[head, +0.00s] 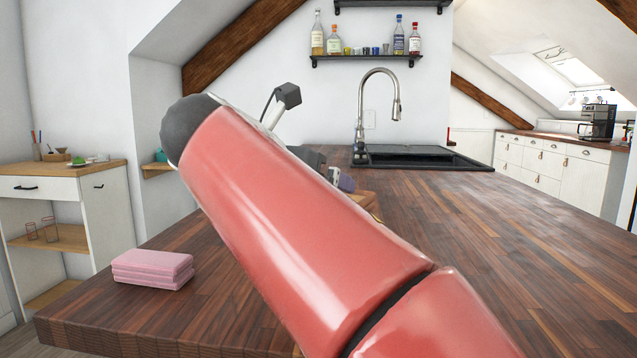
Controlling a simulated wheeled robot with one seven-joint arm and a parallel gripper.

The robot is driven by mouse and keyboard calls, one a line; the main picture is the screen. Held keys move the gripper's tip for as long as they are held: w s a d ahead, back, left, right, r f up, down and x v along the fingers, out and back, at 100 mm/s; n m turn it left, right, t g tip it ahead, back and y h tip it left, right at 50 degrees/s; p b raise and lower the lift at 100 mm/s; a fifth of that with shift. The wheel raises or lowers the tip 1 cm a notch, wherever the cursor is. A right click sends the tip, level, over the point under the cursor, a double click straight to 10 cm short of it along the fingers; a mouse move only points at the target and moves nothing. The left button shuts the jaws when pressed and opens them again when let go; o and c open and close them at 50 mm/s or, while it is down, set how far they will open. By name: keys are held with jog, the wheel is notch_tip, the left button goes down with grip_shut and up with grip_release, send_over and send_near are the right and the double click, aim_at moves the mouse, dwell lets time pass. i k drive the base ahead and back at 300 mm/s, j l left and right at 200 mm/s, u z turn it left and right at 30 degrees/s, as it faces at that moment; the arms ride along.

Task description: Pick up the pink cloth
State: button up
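The pink cloth (152,269) is a folded, thick stack lying flat on the dark wooden countertop (480,235), near its left front edge. My red arm crosses the middle of the head view and covers part of the counter. My gripper (313,160) shows at most as small dark and grey parts behind the arm. Its fingertips are hidden, so I cannot see whether it is open or shut. The cloth lies to the left of my arm, apart from it, with nothing on top of it.
A wooden board (368,203) and a small purplish object (346,183) are partly hidden behind my arm. A black sink (420,158) with a tall faucet (360,115) is at the back. The counter's right side is clear. A white side cabinet (70,195) stands at left.

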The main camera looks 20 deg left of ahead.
aim_at(158, 269)
jog(key=k+j, duration=0.1)
jog(key=k, duration=0.4)
jog(key=k+j, duration=0.15)
jog(key=k, duration=0.35)
